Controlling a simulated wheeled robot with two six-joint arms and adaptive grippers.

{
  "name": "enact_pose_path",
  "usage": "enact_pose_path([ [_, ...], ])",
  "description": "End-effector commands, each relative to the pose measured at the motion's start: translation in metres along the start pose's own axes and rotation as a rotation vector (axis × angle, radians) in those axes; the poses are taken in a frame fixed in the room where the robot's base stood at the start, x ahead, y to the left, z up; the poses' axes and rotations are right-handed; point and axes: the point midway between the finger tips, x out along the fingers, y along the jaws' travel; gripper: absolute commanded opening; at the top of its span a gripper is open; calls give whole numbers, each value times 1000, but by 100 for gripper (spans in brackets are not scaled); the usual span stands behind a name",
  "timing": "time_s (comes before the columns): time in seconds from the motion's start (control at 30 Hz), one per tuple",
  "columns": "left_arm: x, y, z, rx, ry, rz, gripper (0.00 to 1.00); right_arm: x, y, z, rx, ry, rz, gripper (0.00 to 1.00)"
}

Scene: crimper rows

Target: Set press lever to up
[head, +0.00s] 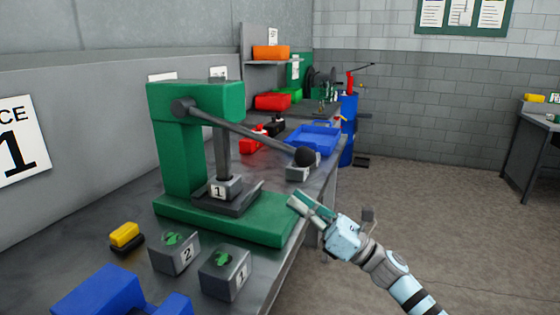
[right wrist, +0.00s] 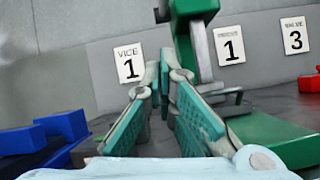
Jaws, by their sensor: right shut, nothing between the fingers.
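The green press (head: 180,150) stands on the bench, and part of it shows in the right wrist view (right wrist: 275,140). Its grey lever (head: 245,133) slopes from the pivot (head: 183,105) down to the right and ends in a black ball knob (head: 305,156). The press ram (head: 222,160) is low, close to the block labelled 1 (head: 222,187). My right gripper (head: 296,201) is shut and empty, below the knob and apart from it, near the right end of the press base. Its teal finger pads (right wrist: 160,95) show in the right wrist view. My left gripper is not in view.
Two grey boxes with green knobs, labelled 2 (head: 174,254) and 1 (head: 226,273), stand in front of the press. A yellow-topped block (head: 125,237) and a blue object (head: 100,293) lie left. A blue tray (head: 313,138) is behind. The floor right of the bench is clear.

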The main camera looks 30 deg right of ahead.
Motion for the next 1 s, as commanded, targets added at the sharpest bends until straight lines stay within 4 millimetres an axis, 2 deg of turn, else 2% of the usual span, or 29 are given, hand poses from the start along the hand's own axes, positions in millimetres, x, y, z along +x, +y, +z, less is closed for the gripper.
enact_pose_path([
  [0.03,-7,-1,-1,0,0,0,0,13,1,4,2,-6,0,0],
  [0.3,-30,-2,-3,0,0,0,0,72,0,5,6,-5,-3,0],
  [0.43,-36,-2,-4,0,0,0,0,75,-1,25,4,1,-4,0],
  [0.57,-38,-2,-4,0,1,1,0,78,-1,36,6,0,-5,0],
  [1.0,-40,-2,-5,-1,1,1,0,78,-1,40,6,2,-5,0],
])
